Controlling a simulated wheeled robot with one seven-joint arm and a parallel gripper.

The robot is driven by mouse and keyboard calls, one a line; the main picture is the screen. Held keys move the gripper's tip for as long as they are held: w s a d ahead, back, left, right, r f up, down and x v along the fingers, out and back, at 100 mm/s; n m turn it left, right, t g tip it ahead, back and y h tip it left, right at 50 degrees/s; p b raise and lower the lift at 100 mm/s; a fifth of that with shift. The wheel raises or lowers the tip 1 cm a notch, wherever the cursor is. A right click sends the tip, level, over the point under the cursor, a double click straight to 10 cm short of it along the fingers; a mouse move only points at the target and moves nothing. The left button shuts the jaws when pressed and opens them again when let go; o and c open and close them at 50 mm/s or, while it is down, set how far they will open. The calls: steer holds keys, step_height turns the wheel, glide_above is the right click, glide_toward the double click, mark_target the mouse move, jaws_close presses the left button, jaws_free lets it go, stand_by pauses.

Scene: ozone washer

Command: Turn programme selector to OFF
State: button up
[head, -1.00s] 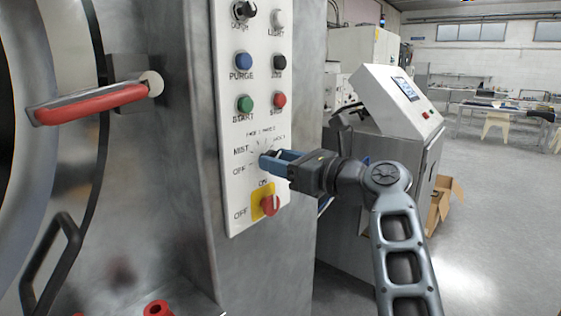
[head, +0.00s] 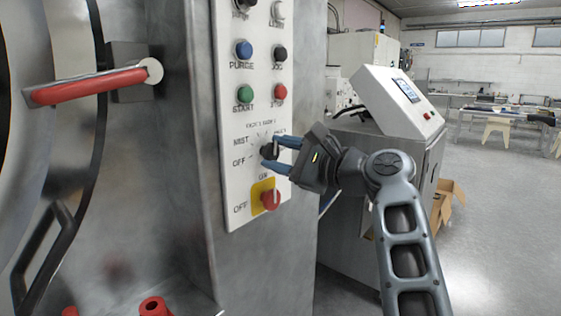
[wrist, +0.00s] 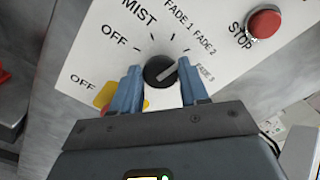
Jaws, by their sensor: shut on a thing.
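The programme selector (head: 267,151) is a small black knob on the white control panel. In the wrist view, the selector (wrist: 159,71) has a pale line slanting up and right, towards the FADE labels and away from the upper OFF mark. My gripper (head: 271,152) is at the knob, with its blue fingers on either side of it. In the wrist view, my gripper (wrist: 158,78) is shut on the knob, one finger to its left and one to its right. The fingers partly hide the panel below the knob.
A red ON/OFF switch (head: 270,200) on a yellow plate sits just below the selector. Green START (head: 245,95) and red STOP (head: 280,92) buttons are above. A red door handle (head: 90,86) juts out at left. A grey cabinet (head: 385,190) stands right, behind my arm.

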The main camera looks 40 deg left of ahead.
steer(key=n+b, duration=0.1)
steer(key=n, duration=0.1)
steer(key=n+b, duration=0.2)
steer(key=n, duration=0.1)
steer(key=shift+f+n+b, duration=0.3)
steer(key=shift+b, duration=0.05)
steer(key=n+b, duration=0.4)
steer(key=n, duration=0.1)
steer(key=shift+f, duration=0.15)
steer(key=n+b, duration=0.4)
steer(key=n, duration=0.1)
steer(key=shift+f+n, duration=0.1)
steer(key=shift+n, duration=0.3)
steer(key=n+b, duration=0.2)
steer(key=n, duration=0.2)
steer(key=shift+n+b, duration=0.4)
steer(key=o, duration=1)
steer(key=shift+w+r, duration=0.1)
steer(key=shift+r, duration=0.1)
steer(key=d, duration=0.7)
steer(key=shift+s+d, duration=0.3)
steer(key=shift+d, duration=0.1)
